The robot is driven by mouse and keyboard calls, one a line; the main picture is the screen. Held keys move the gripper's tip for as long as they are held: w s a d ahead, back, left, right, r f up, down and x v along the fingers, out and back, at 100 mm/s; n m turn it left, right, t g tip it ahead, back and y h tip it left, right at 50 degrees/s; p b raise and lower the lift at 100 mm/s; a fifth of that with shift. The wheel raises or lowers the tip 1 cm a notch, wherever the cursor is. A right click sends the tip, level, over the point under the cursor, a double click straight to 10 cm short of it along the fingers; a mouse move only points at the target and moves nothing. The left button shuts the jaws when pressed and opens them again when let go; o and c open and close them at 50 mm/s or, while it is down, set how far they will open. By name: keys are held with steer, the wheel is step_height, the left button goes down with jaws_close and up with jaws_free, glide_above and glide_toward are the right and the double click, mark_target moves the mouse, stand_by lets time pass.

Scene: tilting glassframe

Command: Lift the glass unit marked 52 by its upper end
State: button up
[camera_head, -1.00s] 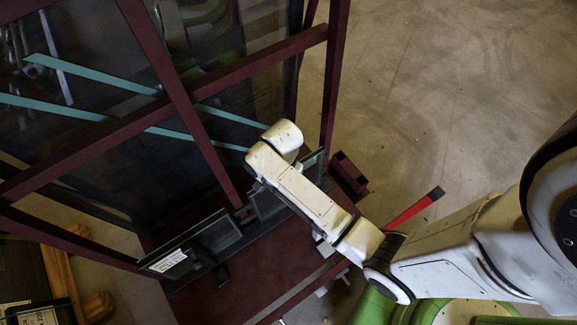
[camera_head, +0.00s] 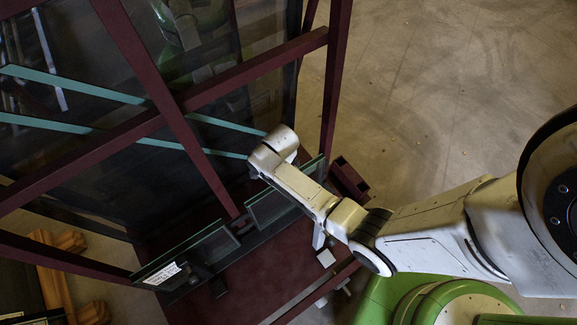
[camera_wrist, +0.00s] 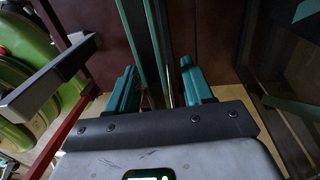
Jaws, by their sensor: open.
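Two small glass units stand on the dark red base of the frame. The left glass unit (camera_head: 205,250) bears a white label (camera_head: 163,273) too small to read. The right glass unit (camera_head: 262,208) stands beside the end of my arm, partly covered by it. I cannot read the number 52 on either. My gripper is hidden behind my wrist in the head view. In the wrist view my gripper (camera_wrist: 158,72) is open, with teal jaws apart. The edge of a glass unit (camera_wrist: 139,35) runs down between them; I cannot tell whether either jaw touches it.
Dark red frame bars (camera_head: 255,68) cross a large dark glass sheet (camera_head: 75,180) with teal strips. A small dark red box (camera_head: 348,178) sits right of the base. Wooden pieces (camera_head: 60,275) lie at left. The floor at upper right (camera_head: 450,80) is clear.

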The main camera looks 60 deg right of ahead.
steer(key=f, duration=0.3)
steer(key=shift+s+a+f+b, duration=0.1)
steer(key=shift+s+f+b, duration=0.15)
steer(key=shift+f+b, duration=0.05)
jaws_close()
stand_by(1.1)
steer(key=shift+w+r, duration=0.1)
steer(key=shift+r, duration=0.05)
